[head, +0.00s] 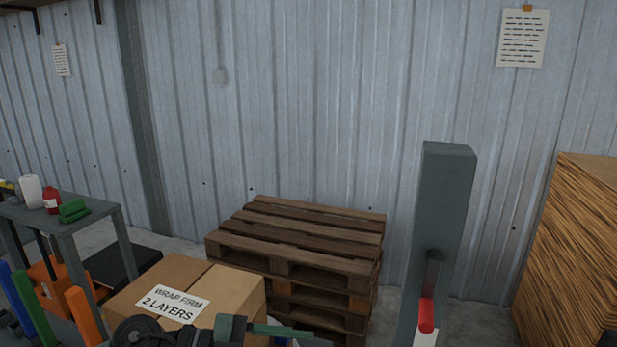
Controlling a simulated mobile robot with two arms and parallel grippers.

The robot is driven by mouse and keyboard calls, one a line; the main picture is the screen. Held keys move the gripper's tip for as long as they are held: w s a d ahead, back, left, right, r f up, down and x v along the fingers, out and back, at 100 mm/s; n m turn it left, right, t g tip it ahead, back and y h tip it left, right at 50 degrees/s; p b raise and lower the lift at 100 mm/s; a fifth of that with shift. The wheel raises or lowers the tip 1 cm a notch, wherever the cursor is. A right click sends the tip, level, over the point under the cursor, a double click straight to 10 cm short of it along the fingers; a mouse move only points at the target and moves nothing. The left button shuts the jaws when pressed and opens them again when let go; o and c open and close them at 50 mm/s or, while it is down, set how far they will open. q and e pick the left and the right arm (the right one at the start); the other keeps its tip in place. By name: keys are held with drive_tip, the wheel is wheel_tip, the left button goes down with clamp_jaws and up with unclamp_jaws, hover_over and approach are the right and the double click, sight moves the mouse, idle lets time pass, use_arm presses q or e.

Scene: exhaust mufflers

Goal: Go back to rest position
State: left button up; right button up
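A dark jointed shape (160,332) with a round black part cuts across the bottom edge, in front of the cardboard box. No muffler is recognisable.
A cardboard box (228,285) labelled "WRAP FIRM 2 LAYERS" stands in front of stacked wooden pallets (300,240). A grey post (442,210) with a red-ended handle (427,315) rises right of centre. A grey table (100,216) is at left, a brown stack (580,250) at right.

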use_arm(q)
wheel_tip(320, 180, up, 6)
drive_tip(key=w+d+n+t+h, duration=0.2)
drive_tip(key=n+t+h, duration=0.15)
drive_tip(key=t, duration=0.25)
drive_tip(key=w+a+n+t+y, duration=0.4)
drive_tip(key=a+n+t+y, duration=0.1)
drive_tip(key=n+t, duration=0.4)
drive_tip(key=s+a+f+n+g+y, duration=0.1)
drive_tip(key=s+a+f+n+y, duration=0.1)
drive_tip(key=a+f+n+y, duration=1.1)
drive_tip(key=s+a+f+m+g+y, duration=0.1)
drive_tip(key=s+f+g, duration=0.5)
drive_tip(key=s+f, duration=0.45)
drive_tip(key=s+a+f+m+g, duration=0.1)
drive_tip(key=s+f+g, duration=0.6)
drive_tip(key=s, duration=0.6)
wheel_tip(320, 180, down, 29)
drive_tip(key=s, duration=0.2)
drive_tip(key=s+a+f+g, duration=0.1)
drive_tip(key=s+a+f, duration=0.2)
drive_tip(key=s+f, duration=1.1)
drive_tip(key=shift+s+f+m, duration=0.15)
drive_tip(key=shift+s+m, duration=0.3)
drive_tip(key=shift+s, duration=0.75)
